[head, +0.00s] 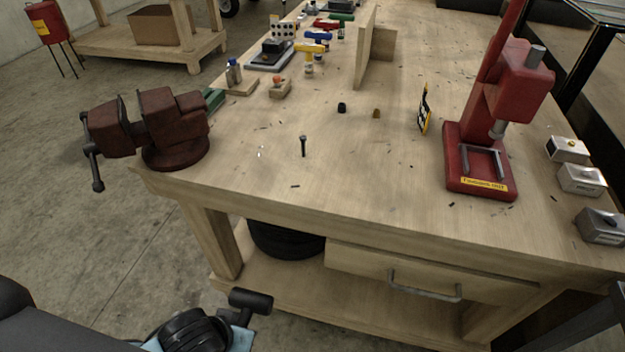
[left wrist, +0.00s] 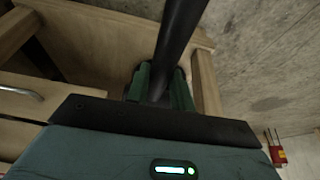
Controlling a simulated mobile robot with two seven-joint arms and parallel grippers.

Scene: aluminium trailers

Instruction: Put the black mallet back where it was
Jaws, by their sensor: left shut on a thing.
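The black mallet shows in the head view at bottom left, with its dark head (head: 250,300) in front of the workbench, below the height of its top. My left gripper (left wrist: 160,88) is shut on the mallet's black handle (left wrist: 181,35), which runs up between its green fingers in the left wrist view. In the head view the gripper's fingertips are mostly hidden; only part of its blue body and black wrist shows. My right gripper is not in view.
The wooden workbench (head: 350,165) carries a red vise (head: 170,120), a bolt (head: 303,146), a red press (head: 490,130), and metal boxes (head: 581,179) at right. Its front middle is mostly clear. Below are a drawer (head: 430,275) and a black tyre (head: 285,240) on the lower shelf.

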